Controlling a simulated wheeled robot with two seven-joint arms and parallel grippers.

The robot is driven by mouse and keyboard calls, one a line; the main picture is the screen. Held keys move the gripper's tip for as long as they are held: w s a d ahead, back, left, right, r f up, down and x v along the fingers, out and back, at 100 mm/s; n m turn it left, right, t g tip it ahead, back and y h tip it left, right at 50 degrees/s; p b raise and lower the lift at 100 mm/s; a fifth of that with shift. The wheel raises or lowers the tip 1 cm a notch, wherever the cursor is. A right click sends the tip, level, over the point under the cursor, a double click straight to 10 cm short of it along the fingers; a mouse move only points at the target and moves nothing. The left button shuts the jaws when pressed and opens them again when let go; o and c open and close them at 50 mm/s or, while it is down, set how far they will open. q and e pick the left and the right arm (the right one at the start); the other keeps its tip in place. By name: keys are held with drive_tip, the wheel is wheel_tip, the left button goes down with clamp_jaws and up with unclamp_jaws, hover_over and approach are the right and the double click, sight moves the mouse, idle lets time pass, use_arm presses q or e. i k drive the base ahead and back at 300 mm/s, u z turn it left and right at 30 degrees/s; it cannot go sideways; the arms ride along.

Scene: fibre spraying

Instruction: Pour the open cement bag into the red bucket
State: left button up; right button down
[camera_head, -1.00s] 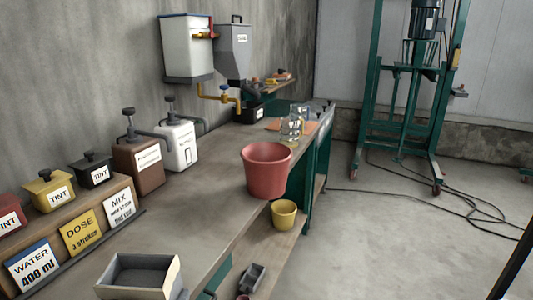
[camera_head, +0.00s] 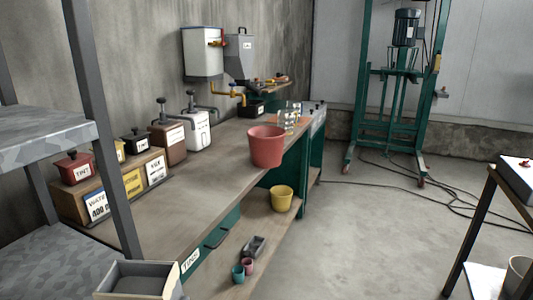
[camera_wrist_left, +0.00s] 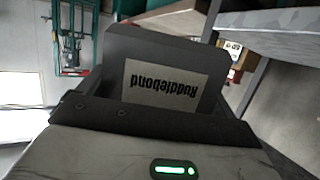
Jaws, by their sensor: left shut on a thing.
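The red bucket (camera_head: 267,147) stands upright on the long workbench near its right edge, and I cannot see inside it. The open cement bag (camera_head: 140,279) shows at the bottom left of the head view as a box-like shape with a pale rim and grey inside. In the left wrist view its dark grey face (camera_wrist_left: 206,58) carries an upside-down "Ruddlebond" label. My left gripper (camera_wrist_left: 155,112) is shut on the bag, well short of the bucket. The gripper is out of the head view. My right gripper is in neither view.
A grey shelf rack (camera_head: 45,135) stands close at the left. A table (camera_head: 485,215) is at the right edge. The workbench (camera_head: 205,190) holds dispensers along the wall; a yellow bucket (camera_head: 281,198) sits on its lower shelf. Open floor (camera_head: 370,240) lies between bench and table.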

sight(265, 142)
drive_tip(key=k, duration=0.25)
drive_tip(key=z, duration=0.75)
drive_tip(key=i, duration=0.7)
drive_tip(key=z, duration=0.6)
drive_tip(key=i, duration=0.85)
drive_tip(key=u, duration=0.45)
drive_tip(key=i, duration=0.65)
drive_tip(key=u, duration=1.2)
drive_tip(key=i, duration=0.85)
drive_tip(key=u, duration=0.2)
